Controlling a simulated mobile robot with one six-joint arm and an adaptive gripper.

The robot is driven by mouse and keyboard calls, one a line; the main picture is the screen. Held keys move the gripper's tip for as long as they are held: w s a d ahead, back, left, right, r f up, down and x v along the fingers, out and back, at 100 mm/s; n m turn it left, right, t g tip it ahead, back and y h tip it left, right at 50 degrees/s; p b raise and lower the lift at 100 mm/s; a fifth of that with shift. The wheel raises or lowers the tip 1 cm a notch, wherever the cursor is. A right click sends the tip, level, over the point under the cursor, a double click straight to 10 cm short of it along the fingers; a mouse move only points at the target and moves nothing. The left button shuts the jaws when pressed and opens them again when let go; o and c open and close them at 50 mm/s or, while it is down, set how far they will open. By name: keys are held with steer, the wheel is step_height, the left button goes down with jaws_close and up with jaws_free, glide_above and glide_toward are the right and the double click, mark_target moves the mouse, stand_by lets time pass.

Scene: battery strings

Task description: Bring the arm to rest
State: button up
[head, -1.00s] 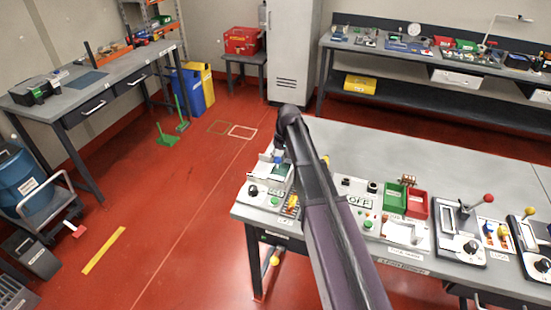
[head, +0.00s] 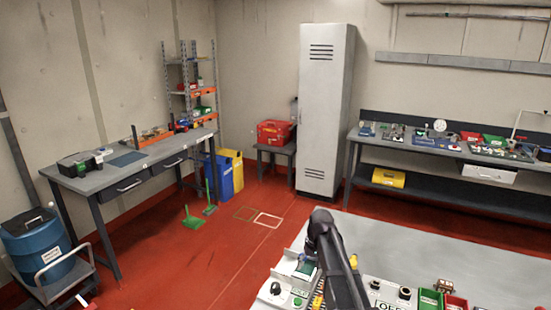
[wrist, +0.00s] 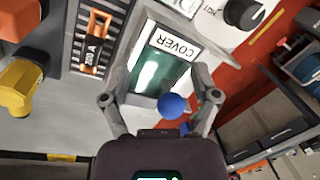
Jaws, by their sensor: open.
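My arm reaches over the front bench (head: 400,240) in the head view, and its gripper end is hidden there behind the arm. In the wrist view my gripper (wrist: 160,90) has its two fingers apart. A device with a green window (wrist: 157,60) and a label reading COVER (wrist: 174,43) lies beyond the fingers. A blue round knob (wrist: 172,105) shows between the fingers, close to the right one. I cannot tell whether a finger touches it.
An orange fuse marked 200 A (wrist: 95,43) and a yellow part (wrist: 18,85) are beside the gripper. A black knob (wrist: 243,13) stands at the upper right. Green (head: 430,299) and red (head: 456,303) bins sit on the bench. A grey locker (head: 325,110) stands behind.

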steer(key=s+d+h, duration=0.1)
steer(key=s+d, duration=0.1)
steer(key=s, duration=0.8)
steer(key=s+d+m, duration=0.1)
steer(key=s+d, duration=0.1)
steer(key=s, duration=0.7)
steer(key=shift+s+h, duration=0.4)
steer(key=shift+f, duration=0.1)
stand_by(0.8)
